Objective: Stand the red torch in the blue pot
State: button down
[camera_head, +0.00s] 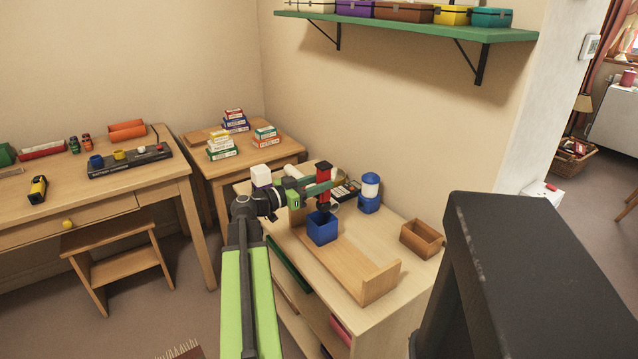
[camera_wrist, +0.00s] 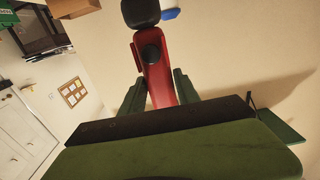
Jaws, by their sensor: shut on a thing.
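The red torch (camera_head: 323,186) is upright, with a black top, above the low cabinet. My gripper (camera_head: 316,189) is shut on its red body from the left. In the wrist view, the red torch (camera_wrist: 157,72) with its black end sits between the green fingers of my gripper (camera_wrist: 160,90). The blue pot (camera_head: 322,230) is a square open pot on the wooden piece on the cabinet top. The torch's dark lower end is at the pot's opening. I cannot tell whether it is inside or just above the rim.
A blue and white lantern (camera_head: 369,194) stands behind right of the pot, and an open wooden box (camera_head: 422,238) is at the right. A wooden stand (camera_head: 358,268) with a raised end lies under the pot. A white block (camera_head: 261,175) is at the left.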

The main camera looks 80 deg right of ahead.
aim_at(318, 203)
jog(key=shift+f+b, duration=3.5)
jog(key=shift+f, duration=0.35)
jog(key=c, duration=0.8)
grip_release()
jog(key=v, duration=1.7)
jog(key=shift+w+a, duration=0.15)
jog(key=shift+a, duration=0.05)
jog(key=shift+w, duration=0.1)
